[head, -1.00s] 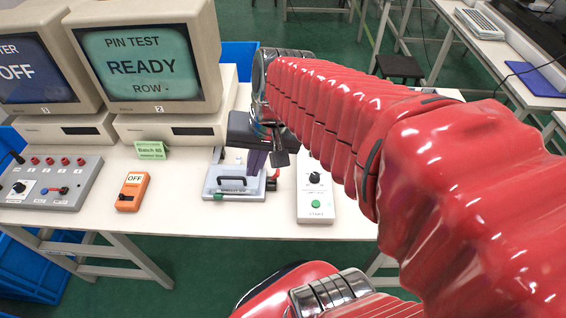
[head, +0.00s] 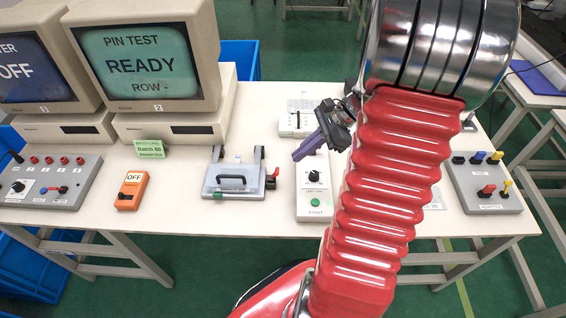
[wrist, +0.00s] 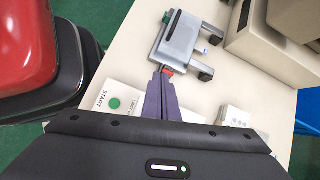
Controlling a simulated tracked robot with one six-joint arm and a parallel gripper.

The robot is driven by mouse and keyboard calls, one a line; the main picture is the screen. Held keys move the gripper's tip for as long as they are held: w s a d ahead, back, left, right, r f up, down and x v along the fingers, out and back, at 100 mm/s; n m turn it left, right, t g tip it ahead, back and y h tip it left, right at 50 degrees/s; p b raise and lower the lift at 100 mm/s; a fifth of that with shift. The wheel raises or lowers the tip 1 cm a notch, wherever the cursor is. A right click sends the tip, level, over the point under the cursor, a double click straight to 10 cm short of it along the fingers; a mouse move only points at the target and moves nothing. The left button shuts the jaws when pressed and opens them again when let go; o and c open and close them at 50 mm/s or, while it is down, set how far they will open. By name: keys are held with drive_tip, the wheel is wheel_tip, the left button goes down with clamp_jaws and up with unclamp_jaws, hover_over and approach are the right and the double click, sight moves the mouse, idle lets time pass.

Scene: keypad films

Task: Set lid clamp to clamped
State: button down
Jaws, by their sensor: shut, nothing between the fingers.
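The fixture has a flat grey lid (head: 231,179) with a black bar handle, and stands on the table. Its lid clamp (head: 273,178), with a red part on a dark body, is on the fixture's right side. My gripper (head: 299,156) has purple fingers, shut and empty, to the right of the clamp and above the table. In the wrist view my gripper (wrist: 161,76) points towards the clamp; I cannot tell whether they touch.
A white box with a black knob and green START button (head: 314,190) stands right of the fixture, near my gripper. An orange OFF device (head: 132,190) stands left. A grey switch box (head: 487,187) is far right. A monitor (head: 150,62) reads READY.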

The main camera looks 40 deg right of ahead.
sight(275, 174)
drive_tip(key=d+f+m, duration=0.2)
drive_tip(key=d, duration=0.1)
drive_tip(key=d+f+m+t, duration=0.1)
drive_tip(key=shift+s+d+y, duration=0.2)
drive_tip(key=shift+s+y, duration=0.1)
drive_tip(key=shift+s, duration=0.05)
drive_tip(key=shift+a, duration=0.1)
drive_tip(key=x, duration=1)
drive_tip(key=shift+w, duration=0.1)
drive_tip(key=shift+r, duration=0.1)
